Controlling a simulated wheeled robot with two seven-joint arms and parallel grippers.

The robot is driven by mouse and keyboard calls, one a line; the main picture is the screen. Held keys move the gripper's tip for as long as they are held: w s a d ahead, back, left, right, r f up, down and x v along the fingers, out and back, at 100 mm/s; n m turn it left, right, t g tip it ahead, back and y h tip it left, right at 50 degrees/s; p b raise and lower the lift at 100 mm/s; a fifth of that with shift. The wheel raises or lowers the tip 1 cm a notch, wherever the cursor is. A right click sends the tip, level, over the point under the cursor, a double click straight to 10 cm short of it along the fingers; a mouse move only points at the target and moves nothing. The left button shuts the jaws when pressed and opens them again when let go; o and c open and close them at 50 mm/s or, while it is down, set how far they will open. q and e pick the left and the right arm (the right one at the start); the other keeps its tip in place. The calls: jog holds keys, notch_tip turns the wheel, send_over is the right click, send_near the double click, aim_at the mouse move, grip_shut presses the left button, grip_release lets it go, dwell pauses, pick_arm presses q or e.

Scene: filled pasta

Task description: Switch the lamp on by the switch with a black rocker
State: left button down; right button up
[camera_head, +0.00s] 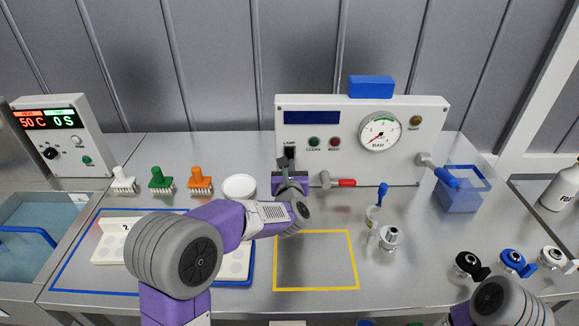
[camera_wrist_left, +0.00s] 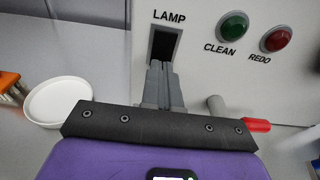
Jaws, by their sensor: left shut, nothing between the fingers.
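The black rocker switch (camera_head: 290,152) sits under the word LAMP on the white panel (camera_head: 345,150). In the left wrist view the rocker (camera_wrist_left: 163,43) is a dark upright slot-like shape, and its lower part is hidden behind my fingertips. My left gripper (camera_head: 288,167) is shut and empty, just in front of and below the rocker. In the left wrist view its closed grey fingers (camera_wrist_left: 160,72) point up at the rocker's lower end; I cannot tell whether they touch it. No lit lamp can be made out. My right gripper is out of view.
Green CLEAN (camera_wrist_left: 233,26) and red REDO (camera_wrist_left: 277,38) buttons are to the right of the rocker. A red-handled valve (camera_head: 340,182) juts out at the lower right. A white bowl (camera_head: 239,186) stands to the left. The yellow-outlined area (camera_head: 316,288) is empty.

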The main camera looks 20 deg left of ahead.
pick_arm(q)
jog(key=shift+w+a, duration=0.15)
jog(key=shift+w, duration=0.3)
